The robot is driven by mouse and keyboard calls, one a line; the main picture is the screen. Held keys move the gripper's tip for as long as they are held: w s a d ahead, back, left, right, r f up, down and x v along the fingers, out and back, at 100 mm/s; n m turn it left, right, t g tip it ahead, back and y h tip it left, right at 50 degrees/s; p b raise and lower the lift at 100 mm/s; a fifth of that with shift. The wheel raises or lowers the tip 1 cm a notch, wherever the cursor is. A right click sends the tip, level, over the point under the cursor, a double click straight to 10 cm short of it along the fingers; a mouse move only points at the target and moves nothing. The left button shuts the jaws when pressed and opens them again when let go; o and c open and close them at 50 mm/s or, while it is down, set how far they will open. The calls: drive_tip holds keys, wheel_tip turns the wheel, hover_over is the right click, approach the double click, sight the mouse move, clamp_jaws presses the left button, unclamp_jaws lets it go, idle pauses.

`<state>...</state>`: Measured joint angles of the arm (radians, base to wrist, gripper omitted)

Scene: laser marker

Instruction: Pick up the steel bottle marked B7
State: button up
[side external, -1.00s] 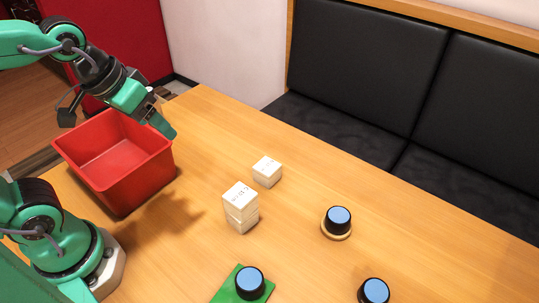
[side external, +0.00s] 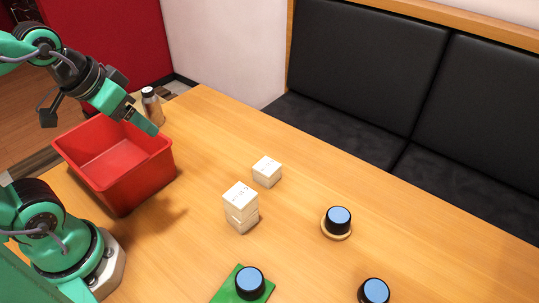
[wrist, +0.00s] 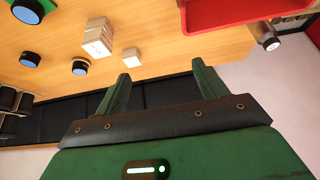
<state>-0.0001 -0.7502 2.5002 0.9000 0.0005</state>
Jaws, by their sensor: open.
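A steel bottle (side external: 152,108) with a dark cap stands upright near the table's far left corner, behind the red bin, in the side view. It also shows in the wrist view as a small capped cylinder (wrist: 271,43) near the right edge. No B7 marking can be read. My gripper (side external: 155,131) is above the right rear part of the red bin, in front of the bottle in the side view. In the wrist view its two green fingers (wrist: 161,70) are spread with nothing between them.
A red bin (side external: 163,170) stands at the left of the table. White boxes stand mid-table: a stack (side external: 241,210) and a single one (side external: 267,172). Black blue-topped cylinders sit on a wooden disc (side external: 337,220), a green plate (side external: 249,282) and at the front right (side external: 374,291).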

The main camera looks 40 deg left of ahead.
idle(0.3)
drive_tip(key=n+g, duration=0.1)
drive_tip(key=g, duration=0.3)
hover_over(146, 90)
drive_tip(key=s+d, duration=0.1)
drive_tip(key=d, duration=0.9)
wheel_tip(146, 90, down, 3)
drive_tip(key=shift+n+g, duration=0.4)
drive_tip(key=shift+g, duration=0.4)
drive_tip(key=a+f, duration=0.2)
drive_tip(key=a, duration=0.1)
drive_tip(key=a+f, duration=0.2)
drive_tip(key=a, duration=0.1)
drive_tip(key=w+a+f, duration=0.1)
drive_tip(key=a+f, duration=0.2)
drive_tip(key=shift+a, duration=0.2)
drive_tip(key=shift+a+f, duration=0.2)
drive_tip(key=shift+a, duration=0.1)
drive_tip(key=shift+f, duration=0.15)
drive_tip(key=shift+f, duration=1.15)
